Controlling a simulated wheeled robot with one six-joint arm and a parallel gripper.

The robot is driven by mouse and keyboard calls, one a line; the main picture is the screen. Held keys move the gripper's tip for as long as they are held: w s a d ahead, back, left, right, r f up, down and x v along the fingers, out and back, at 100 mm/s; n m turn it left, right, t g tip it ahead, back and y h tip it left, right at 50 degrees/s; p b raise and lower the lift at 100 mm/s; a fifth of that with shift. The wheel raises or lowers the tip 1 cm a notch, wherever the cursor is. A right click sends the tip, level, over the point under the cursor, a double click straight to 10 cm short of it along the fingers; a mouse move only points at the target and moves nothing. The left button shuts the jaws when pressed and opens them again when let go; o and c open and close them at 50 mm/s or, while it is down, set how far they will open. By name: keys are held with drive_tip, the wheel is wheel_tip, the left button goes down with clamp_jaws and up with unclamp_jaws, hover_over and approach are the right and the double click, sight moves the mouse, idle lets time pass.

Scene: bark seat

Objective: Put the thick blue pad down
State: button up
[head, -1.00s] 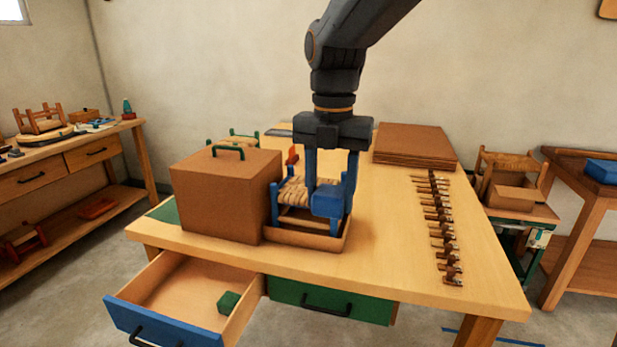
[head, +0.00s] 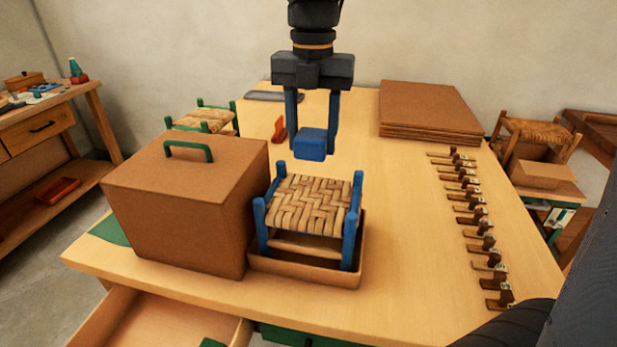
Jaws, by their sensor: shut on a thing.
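The thick blue pad (head: 311,146) is a small blue block between the fingertips of my gripper (head: 312,140). My gripper points down and is shut on the pad. The pad shows just beyond the woven stool in the picture and looks raised above the table (head: 400,220); its exact height is hard to judge. The stool (head: 312,203) has blue legs and a woven bark seat, and stands upright in a shallow brown tray (head: 300,277).
A large brown box (head: 190,215) with a green handle stands left of the stool. A green-legged stool (head: 204,120) and red item (head: 279,130) are behind. Brown sheets (head: 430,110) lie back right. A row of clamps (head: 475,215) runs along the right. Table between is clear.

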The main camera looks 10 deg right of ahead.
sight(312, 194)
wheel_tip(312, 194, down, 9)
drive_tip(key=shift+f+p, duration=0.15)
drive_tip(key=shift+p, duration=0.65)
drive_tip(key=shift+f, duration=0.15)
drive_tip(key=o, duration=1)
wheel_tip(312, 194, up, 12)
drive_tip(key=shift+r+b, duration=0.2)
drive_tip(key=shift+b, duration=0.95)
drive_tip(key=shift+s+f, duration=0.1)
drive_tip(key=shift+s, duration=0.05)
